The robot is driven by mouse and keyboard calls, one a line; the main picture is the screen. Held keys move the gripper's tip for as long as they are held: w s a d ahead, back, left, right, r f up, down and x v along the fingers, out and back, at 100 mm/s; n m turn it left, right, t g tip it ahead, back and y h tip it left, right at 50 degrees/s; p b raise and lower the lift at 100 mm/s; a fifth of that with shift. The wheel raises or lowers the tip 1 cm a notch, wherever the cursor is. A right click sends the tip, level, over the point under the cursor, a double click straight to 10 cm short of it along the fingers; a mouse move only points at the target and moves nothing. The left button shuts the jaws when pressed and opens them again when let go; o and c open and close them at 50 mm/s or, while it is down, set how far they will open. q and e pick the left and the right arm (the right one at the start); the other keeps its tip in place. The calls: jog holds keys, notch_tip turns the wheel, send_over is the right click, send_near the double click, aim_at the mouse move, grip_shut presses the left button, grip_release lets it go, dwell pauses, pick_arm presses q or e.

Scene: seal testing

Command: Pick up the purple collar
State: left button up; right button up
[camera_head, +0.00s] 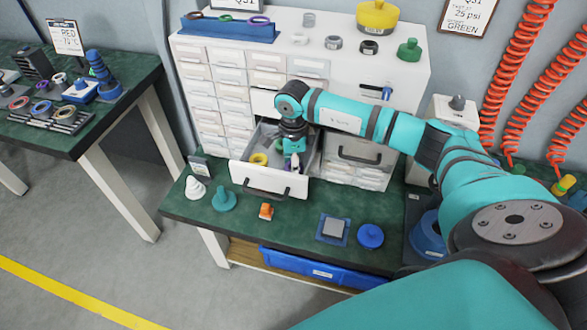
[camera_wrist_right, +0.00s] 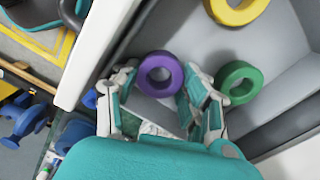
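The purple collar (camera_wrist_right: 160,74) lies in the open drawer (camera_head: 272,183), seen in the right wrist view between the fingertips of my right gripper (camera_wrist_right: 160,80). The fingers are spread, one on each side of the collar; whether they touch it I cannot tell. In the head view my right gripper (camera_head: 293,160) points down into the drawer and mostly hides the collar. My left gripper is not in view.
A yellow collar (camera_wrist_right: 236,8) and a green collar (camera_wrist_right: 239,83) lie in the same drawer, the green one close to my right finger. The drawer walls are near. Several coloured parts, such as a blue knob (camera_head: 370,236), stand on the green bench (camera_head: 290,225).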

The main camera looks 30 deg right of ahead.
jog(key=c, duration=0.7)
jog(key=shift+r, duration=0.15)
